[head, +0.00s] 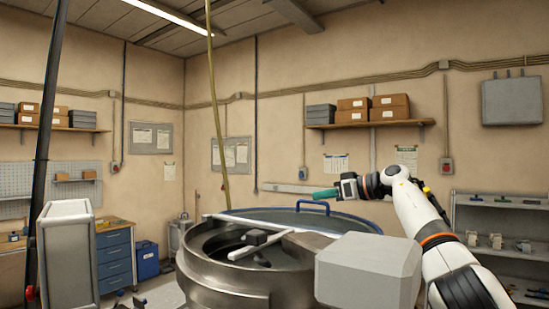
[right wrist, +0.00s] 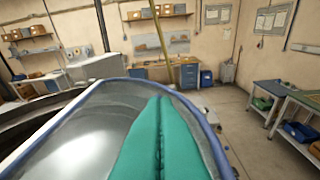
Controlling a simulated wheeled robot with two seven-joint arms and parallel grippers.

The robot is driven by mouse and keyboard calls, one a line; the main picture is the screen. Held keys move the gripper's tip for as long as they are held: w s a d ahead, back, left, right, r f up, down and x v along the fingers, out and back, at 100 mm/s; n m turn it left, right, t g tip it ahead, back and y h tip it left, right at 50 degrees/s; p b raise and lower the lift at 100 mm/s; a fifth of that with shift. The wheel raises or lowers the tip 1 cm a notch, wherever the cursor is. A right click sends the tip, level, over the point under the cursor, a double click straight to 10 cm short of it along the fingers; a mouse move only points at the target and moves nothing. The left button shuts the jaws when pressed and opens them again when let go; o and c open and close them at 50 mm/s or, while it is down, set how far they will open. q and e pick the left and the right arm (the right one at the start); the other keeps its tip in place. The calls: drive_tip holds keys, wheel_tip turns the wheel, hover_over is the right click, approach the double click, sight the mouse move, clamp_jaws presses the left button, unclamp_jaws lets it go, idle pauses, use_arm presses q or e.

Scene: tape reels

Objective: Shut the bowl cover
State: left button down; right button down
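The large round metal bowl (head: 235,292) stands in front of me, its near-left part open with a dark inside. The grey cover (head: 285,217) with a blue rim is at its far side, and it fills much of the right wrist view (right wrist: 85,135). A blue handle (head: 313,204) stands up from the cover. My right gripper (head: 323,194) has teal fingers pressed together with nothing between them, also in the right wrist view (right wrist: 160,120). It is just above the handle in the picture; I cannot tell whether they touch. My left gripper is not in view.
A pale grey block-shaped housing (head: 368,272) is at the bowl's right front. A light bar with a dark fitting (head: 262,243) crosses the bowl opening. A white cabinet (head: 66,250) and blue drawers (head: 115,262) stand left; shelves (head: 500,240) stand right. Open floor shows beyond the cover.

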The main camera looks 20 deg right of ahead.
drive_tip(key=shift+s+d+f, duration=0.1)
drive_tip(key=shift+s+d+b, duration=0.15)
drive_tip(key=shift+s+b, duration=0.05)
drive_tip(key=shift+b, duration=0.25)
drive_tip(key=b+v, duration=0.4)
drive_tip(key=v, duration=0.7)
drive_tip(key=shift+s, duration=0.15)
